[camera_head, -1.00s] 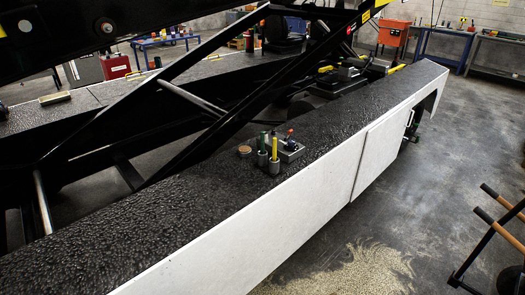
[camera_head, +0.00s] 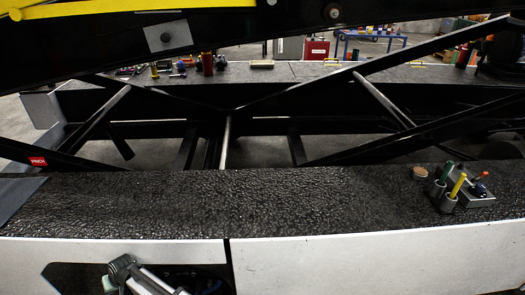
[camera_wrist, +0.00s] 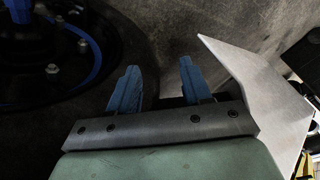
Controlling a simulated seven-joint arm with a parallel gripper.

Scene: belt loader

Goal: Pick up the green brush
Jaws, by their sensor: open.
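A green handle (camera_head: 446,172), which looks like the green brush, stands upright and slightly tilted in a grey cup (camera_head: 437,190) on the near dark deck at the right of the head view. Its lower end is hidden in the cup. A yellow-handled item (camera_head: 457,186) stands in a second grey cup (camera_head: 448,203) right beside it. My gripper (camera_wrist: 157,88) shows in the wrist view with its two blue fingers apart and nothing between them. It is over the floor, beside a dark wheel, and the green brush is not in that view.
A grey block (camera_head: 477,195) with red and blue knobs sits right of the cups, and a tan disc (camera_head: 419,173) left of them. The near deck (camera_head: 250,205) is otherwise clear. Black diagonal beams (camera_head: 440,130) cross behind it. The wrist view shows a pale panel (camera_wrist: 250,85).

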